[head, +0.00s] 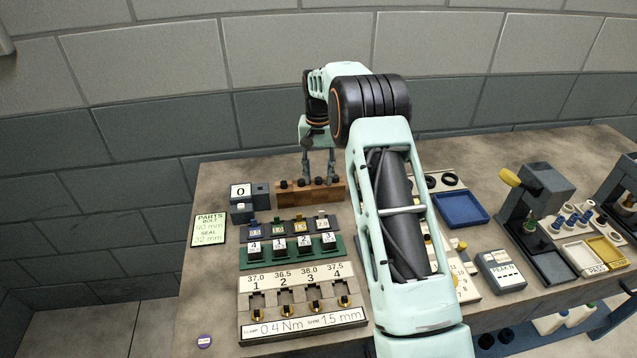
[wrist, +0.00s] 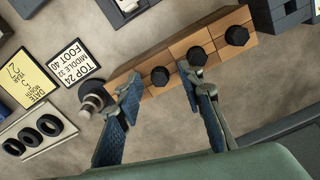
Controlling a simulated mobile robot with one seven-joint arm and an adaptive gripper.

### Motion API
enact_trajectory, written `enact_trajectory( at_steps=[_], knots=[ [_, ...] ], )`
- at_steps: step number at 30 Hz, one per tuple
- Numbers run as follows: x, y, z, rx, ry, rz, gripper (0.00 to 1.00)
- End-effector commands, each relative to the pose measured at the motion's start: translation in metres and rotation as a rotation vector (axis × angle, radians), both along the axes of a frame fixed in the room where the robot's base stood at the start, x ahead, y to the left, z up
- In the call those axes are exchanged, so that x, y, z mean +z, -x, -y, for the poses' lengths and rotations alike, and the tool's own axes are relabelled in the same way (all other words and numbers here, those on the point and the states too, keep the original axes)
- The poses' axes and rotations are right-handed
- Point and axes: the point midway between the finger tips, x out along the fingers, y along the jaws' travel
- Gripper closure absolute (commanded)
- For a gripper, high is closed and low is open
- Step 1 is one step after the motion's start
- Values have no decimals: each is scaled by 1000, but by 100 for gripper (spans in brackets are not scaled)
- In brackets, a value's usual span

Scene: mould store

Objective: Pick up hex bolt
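A wooden block (wrist: 213,33) holds a row of black hex bolts, heads up; the block (head: 310,196) also shows in the head view, below my gripper. My gripper (wrist: 158,78) is open. One hex bolt (wrist: 160,76) shows between its two separated fingertips in the wrist view, with no clear contact. A second bolt (wrist: 196,56) is close beside the right fingertip, and a third (wrist: 237,35) is farther right. Another dark round-headed piece (wrist: 93,103) with a paler stem stands at the left, beside the left finger. In the head view my gripper (head: 318,170) points down at the block.
A parts sign (head: 209,229), a grey box marked 0 (head: 262,190) and racks of numbered blocks (head: 291,252) stand left and in front of the block. A blue tray (head: 460,209) and press-like devices (head: 541,200) are to the right. My arm hides the bench's middle.

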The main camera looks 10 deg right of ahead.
Motion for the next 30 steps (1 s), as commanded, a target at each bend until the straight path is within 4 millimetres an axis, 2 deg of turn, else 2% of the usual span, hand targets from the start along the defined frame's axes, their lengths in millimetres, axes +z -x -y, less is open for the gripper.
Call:
enact_trajectory(
  at_steps=[2, 9, 20, 23, 30],
  knots=[
    [0, 0, 0, 0, 0, 0, 73],
    [0, 0, 0, 0, 0, 0, 99],
    [4, 0, 0, 0, 0, 1, 100],
    [14, -1, 0, 0, 0, 4, 100],
    [63, -1, 0, 0, 0, 4, 100]
  ],
)
